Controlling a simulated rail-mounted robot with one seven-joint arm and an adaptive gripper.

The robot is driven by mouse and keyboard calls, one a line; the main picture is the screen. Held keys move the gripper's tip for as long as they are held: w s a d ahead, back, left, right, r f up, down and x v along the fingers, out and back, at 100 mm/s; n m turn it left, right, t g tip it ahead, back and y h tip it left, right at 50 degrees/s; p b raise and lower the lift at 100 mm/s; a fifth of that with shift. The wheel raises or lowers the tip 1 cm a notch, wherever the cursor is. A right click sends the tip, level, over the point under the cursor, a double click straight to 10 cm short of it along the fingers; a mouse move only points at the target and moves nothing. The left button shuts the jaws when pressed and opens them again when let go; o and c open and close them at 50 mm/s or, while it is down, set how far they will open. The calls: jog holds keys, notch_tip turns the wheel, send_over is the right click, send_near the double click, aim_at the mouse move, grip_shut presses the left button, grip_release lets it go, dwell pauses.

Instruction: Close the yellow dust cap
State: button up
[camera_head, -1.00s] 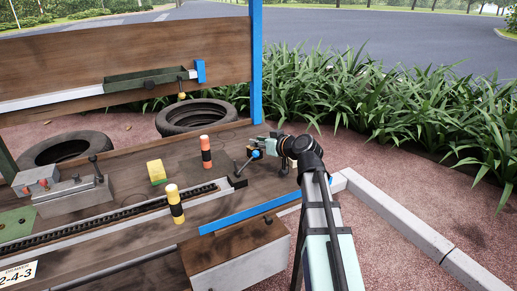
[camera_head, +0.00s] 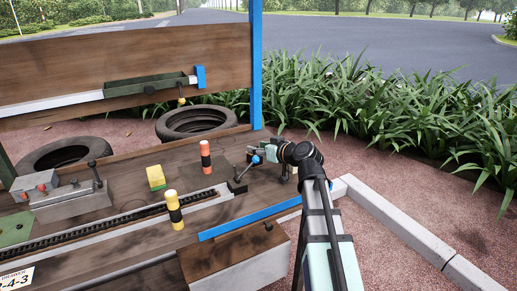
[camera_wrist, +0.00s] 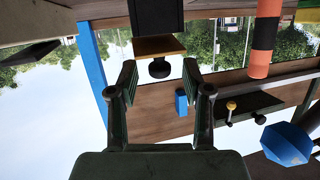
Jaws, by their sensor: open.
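In the wrist view, which is upside down, a yellow-orange plate (camera_wrist: 158,46) with a black knob lies against a dark block (camera_wrist: 156,15); it appears to be the yellow dust cap. My gripper (camera_wrist: 160,74) is open, and the knob shows in the gap between its fingertips, with nothing held. Whether the fingers touch it I cannot tell. In the head view my gripper (camera_head: 259,147) is low over the right end of the wooden bench, and the cap cannot be made out there.
A blue-ball lever (camera_head: 256,160) stands close in front of my gripper. A red-and-black post (camera_head: 205,160), a yellow-and-black post (camera_head: 175,211) and a yellow-green block (camera_head: 156,178) stand to the left. A green tray (camera_head: 147,87) is on the back panel; a blue upright (camera_head: 256,65) rises behind.

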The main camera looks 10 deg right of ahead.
jog(key=v, duration=1.1)
jog(key=shift+s+d, duration=0.15)
jog(key=shift+s, duration=0.2)
jog(key=shift+r, duration=0.1)
